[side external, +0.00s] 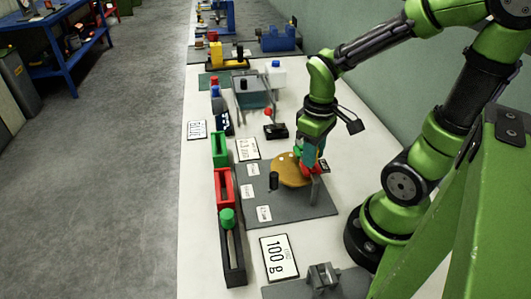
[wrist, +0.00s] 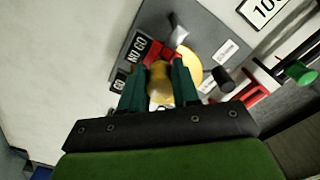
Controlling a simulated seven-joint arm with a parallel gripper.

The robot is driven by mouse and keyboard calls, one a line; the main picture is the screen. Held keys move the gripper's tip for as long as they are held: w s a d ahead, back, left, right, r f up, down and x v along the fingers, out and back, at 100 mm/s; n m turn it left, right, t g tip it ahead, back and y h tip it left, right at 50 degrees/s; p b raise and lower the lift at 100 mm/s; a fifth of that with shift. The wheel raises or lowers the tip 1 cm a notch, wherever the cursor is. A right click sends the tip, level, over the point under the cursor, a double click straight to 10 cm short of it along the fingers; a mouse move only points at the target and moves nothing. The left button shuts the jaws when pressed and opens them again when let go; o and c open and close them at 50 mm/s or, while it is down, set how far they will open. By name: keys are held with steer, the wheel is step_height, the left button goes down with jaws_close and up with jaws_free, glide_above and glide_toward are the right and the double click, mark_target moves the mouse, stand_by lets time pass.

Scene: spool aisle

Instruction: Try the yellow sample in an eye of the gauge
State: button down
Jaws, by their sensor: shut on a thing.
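My gripper (wrist: 160,88) is shut on the yellow sample (wrist: 159,76), which sits between its two dark green fingers in the wrist view. The gauge shows beside the fingertips as a red part (wrist: 149,47) with NO GO and GO labels. In the side external view the red part (side external: 320,168) is just below my gripper (side external: 310,165), over the grey plate (side external: 315,205). The sample's lower end and the eyes of the gauge are hidden, so I cannot tell whether the sample is in an eye.
A round yellow disc (side external: 288,172) is beside my gripper, with a dark knob (side external: 274,181) near it. Green and red holders (side external: 224,188) line the bench's left edge. A 100 g card (side external: 279,257) lies in front; a tray (side external: 250,92) and other fixtures stand farther back.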

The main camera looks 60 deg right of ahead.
steer(key=shift+r, duration=2.45)
